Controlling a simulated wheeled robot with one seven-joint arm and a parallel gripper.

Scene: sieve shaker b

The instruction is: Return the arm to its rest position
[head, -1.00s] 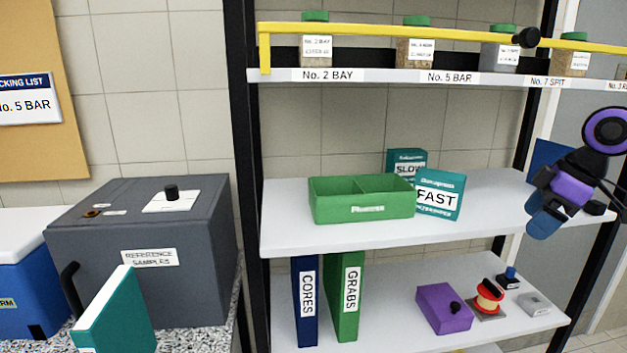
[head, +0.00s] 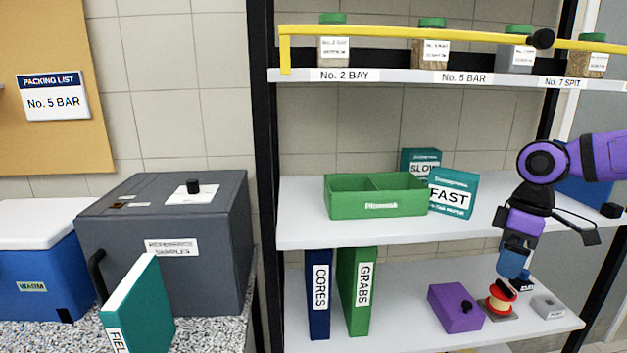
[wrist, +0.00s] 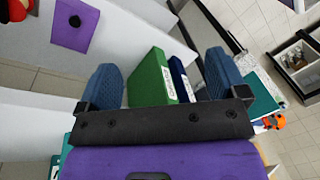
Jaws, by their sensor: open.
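My purple arm reaches in from the right of the head view. My gripper (head: 514,262) hangs in front of the shelf rack, fingers downward, just above the red-and-yellow item in the picture. In the wrist view my gripper (wrist: 165,80) shows two blue fingers spread wide apart with nothing between them. Beyond the fingers are the green GRABS binder (wrist: 150,78) and the blue CORES binder (wrist: 180,78). Whether the gripper touches anything on the shelf cannot be told, but no contact shows.
The shelf rack holds a green divided box (head: 375,205), a FAST box (head: 453,195), a purple box (head: 455,307) and a red-and-yellow item (head: 502,297). A yellow bar (head: 400,33) crosses the top shelf. A grey REFERENCE SAMPLES box (head: 165,255) stands left. Floor (wrist: 225,15) shows clear.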

